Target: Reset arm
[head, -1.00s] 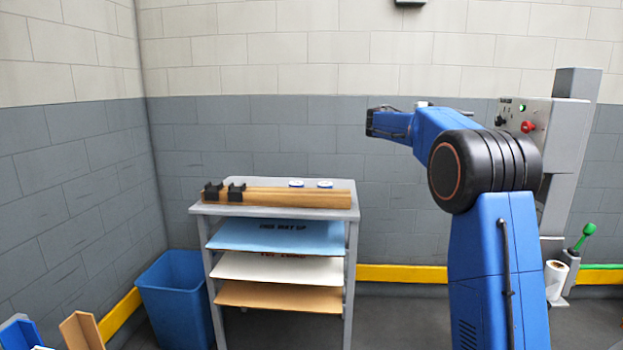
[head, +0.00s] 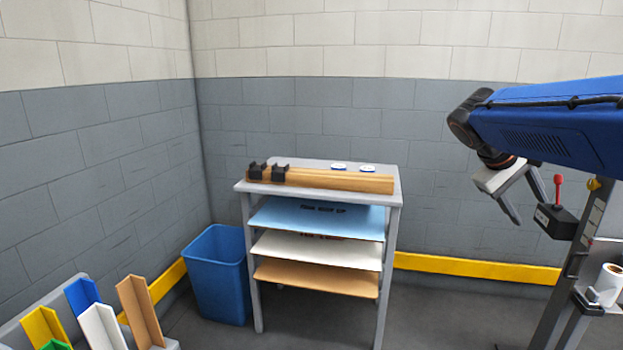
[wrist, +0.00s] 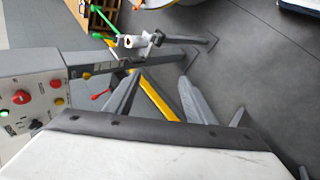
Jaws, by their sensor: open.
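My blue arm (head: 560,122) reaches in from the right edge in the head view, with its dark wrist joint at the left end. My gripper (head: 530,210) hangs below that joint, its two grey fingers spread apart and pointing down to the right. It is empty, in the air right of the shelf stand. In the wrist view my gripper (wrist: 160,76) shows two spread grey fingers beyond the pale housing, with nothing between them. A yellow floor strip shows between them, farther off.
A grey post with a control box (wrist: 28,100) and red button stands close on the left in the wrist view. The shelf stand (head: 398,225) holds coloured boards and a wooden rail (head: 335,181). A blue bin (head: 218,275) stands left of it. Angled coloured pieces (head: 100,325) are lower left.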

